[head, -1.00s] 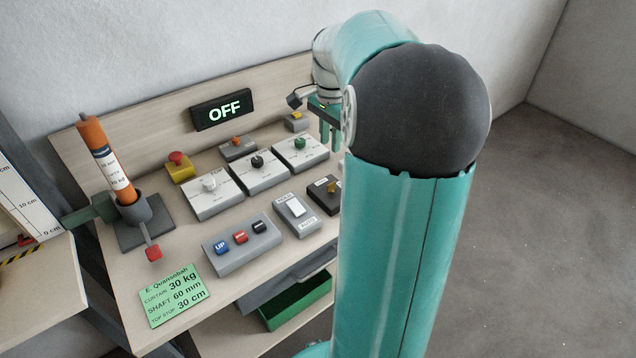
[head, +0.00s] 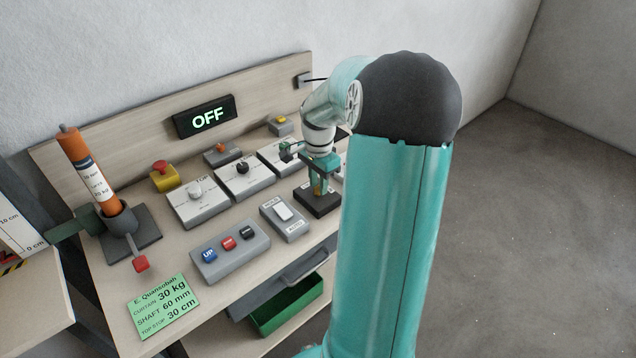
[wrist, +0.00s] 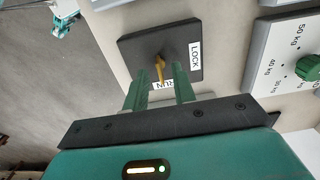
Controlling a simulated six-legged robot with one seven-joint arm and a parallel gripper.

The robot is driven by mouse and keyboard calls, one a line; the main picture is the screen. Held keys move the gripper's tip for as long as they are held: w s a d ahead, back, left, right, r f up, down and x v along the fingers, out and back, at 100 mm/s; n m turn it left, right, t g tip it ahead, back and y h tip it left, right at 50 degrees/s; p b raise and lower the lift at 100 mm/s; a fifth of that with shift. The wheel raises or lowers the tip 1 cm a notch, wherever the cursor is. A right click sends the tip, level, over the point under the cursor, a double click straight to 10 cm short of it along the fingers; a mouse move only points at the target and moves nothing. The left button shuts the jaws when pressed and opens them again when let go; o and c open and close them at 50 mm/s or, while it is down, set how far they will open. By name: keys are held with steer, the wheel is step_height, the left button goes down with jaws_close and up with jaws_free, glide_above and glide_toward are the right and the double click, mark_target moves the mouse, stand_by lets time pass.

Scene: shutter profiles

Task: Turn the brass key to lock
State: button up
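The brass key (wrist: 160,68) stands in a black switch plate (wrist: 133,52) with a LOCK label (wrist: 195,60) and a RUN label (wrist: 166,111). In the wrist view its bow lies toward the RUN side. My gripper (wrist: 159,78) is open, with one green finger on each side of the key and a visible gap to it. In the head view my gripper (head: 318,190) points down over the black key box (head: 316,206), and only a bit of the key shows between the fingers.
A display (head: 205,117) reads OFF. Dial boxes (head: 245,175) stand left of my gripper; a rocker switch (head: 284,216) and a UP button box (head: 230,252) are nearer the front. An orange tube (head: 88,170) stands at far left. A green bin (head: 287,307) sits below the bench.

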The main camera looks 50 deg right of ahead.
steer(key=shift+a+f, duration=0.1)
steer(key=shift+f, duration=0.25)
jaws_close()
